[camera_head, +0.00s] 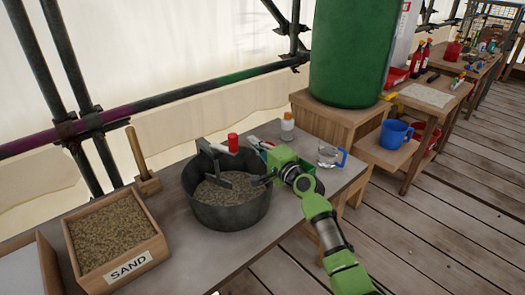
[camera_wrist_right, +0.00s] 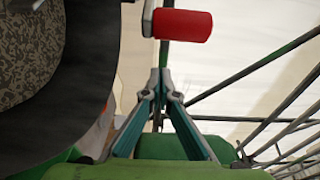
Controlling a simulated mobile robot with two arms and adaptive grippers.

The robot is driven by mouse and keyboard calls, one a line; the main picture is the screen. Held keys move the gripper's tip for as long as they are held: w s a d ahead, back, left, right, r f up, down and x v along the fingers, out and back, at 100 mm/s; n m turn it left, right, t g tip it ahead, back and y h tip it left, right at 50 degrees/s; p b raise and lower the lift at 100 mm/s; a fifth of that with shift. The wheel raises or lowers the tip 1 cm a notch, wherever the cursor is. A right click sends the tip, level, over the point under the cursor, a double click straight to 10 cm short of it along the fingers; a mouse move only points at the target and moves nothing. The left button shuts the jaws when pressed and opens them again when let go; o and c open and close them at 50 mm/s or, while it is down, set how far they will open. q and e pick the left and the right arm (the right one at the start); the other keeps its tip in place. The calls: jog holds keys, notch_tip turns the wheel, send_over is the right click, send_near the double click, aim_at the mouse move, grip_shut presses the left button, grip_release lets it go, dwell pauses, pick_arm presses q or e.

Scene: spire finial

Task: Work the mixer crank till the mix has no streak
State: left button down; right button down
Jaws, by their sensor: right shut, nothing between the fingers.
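The mixer is a dark grey tub (camera_head: 229,212) on the bench, with a grey bracket and paddle over it. Its crank has a red handle (camera_head: 233,143) standing at the tub's far rim. The mix (camera_head: 218,190) inside is grey-brown; in the right wrist view the mix (camera_wrist_right: 28,55) looks mottled, with pale and dark patches. My right gripper (camera_head: 262,180) is at the tub's right rim, shut and empty. In the wrist view its closed fingertips (camera_wrist_right: 160,75) point towards the red handle (camera_wrist_right: 183,25) but are apart from it. My left gripper is not in view.
A wooden box of sand (camera_head: 156,250) stands left of the tub, with a wooden-handled tool (camera_head: 138,155) behind it. A green barrel (camera_head: 350,55) rises behind.

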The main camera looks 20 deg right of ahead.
jog(key=a+p, duration=0.1)
jog(key=s+a+p, duration=0.1)
jog(key=a, duration=0.1)
jog(key=shift+a, duration=0.3)
jog(key=shift+s, duration=0.1)
